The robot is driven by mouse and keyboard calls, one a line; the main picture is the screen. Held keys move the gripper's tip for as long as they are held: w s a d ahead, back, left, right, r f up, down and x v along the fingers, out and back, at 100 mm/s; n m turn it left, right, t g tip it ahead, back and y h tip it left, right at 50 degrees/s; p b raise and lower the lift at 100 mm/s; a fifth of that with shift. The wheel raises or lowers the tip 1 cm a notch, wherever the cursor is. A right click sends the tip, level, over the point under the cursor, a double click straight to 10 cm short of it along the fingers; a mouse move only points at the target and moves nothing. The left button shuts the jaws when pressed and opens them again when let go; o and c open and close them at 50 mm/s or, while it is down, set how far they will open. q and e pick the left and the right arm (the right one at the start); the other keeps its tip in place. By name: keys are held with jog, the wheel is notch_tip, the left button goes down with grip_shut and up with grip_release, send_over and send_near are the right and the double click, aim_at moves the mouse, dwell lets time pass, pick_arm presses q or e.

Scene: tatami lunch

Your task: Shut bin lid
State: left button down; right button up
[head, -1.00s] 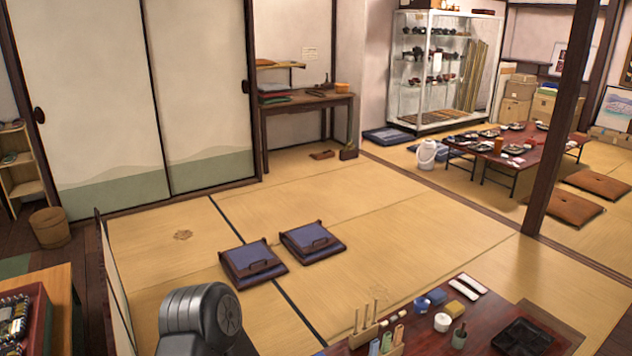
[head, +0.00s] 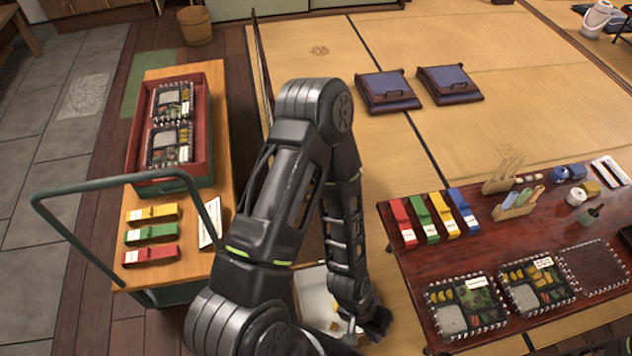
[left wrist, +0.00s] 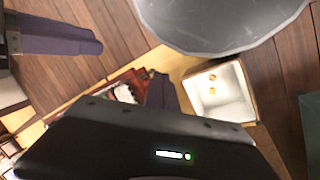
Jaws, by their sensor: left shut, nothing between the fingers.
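A white-lined open box (head: 312,292), which looks like the bin, stands on the floor between the cart and the low table. My arm hides much of it. In the left wrist view the box (left wrist: 212,112) shows white inner walls, a tan rim and small yellow bits inside. I cannot make out its lid. My left gripper (head: 377,326) is shut and empty, pointing down just right of the box in the head view. Whether it touches the box, I cannot tell. My right gripper is not in view.
A wooden-topped cart (head: 150,90) with a green handle (head: 120,180) stands at left, bearing a red tray (head: 207,125) of lunch boxes. The low red table (head: 470,260) at right holds lunch boxes and coloured cases. Two cushions (head: 388,92) lie on the tatami behind.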

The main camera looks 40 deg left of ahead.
pick_arm(q)
jog(key=w+a+f+n+t+y+b, duration=0.15)
jog(key=w+a+b, duration=0.35)
jog(key=w+a, duration=0.5)
jog(key=w+a+f+n+y+b, duration=0.25)
jog(key=w+a+b, duration=0.25)
jog(key=w+a, duration=0.55)
jog(key=w+a+r+n+y+b, duration=0.1)
jog(key=w+a+r+n+b, duration=0.1)
jog(key=a+r, duration=0.4)
jog(key=w+a+r+n+y+b, duration=0.1)
jog(key=w+a+r+b, duration=0.3)
jog(key=a, duration=1)
notch_tip(320, 180, up, 3)
jog(key=shift+w+f+n+y, duration=0.25)
jog(key=shift+w+n, duration=0.45)
jog(key=shift+w, duration=0.4)
notch_tip(320, 180, down, 9)
jog(key=d+b, duration=0.1)
jog(key=b, duration=0.1)
jog(key=shift+s+f, duration=0.2)
jog(key=shift+s, duration=0.2)
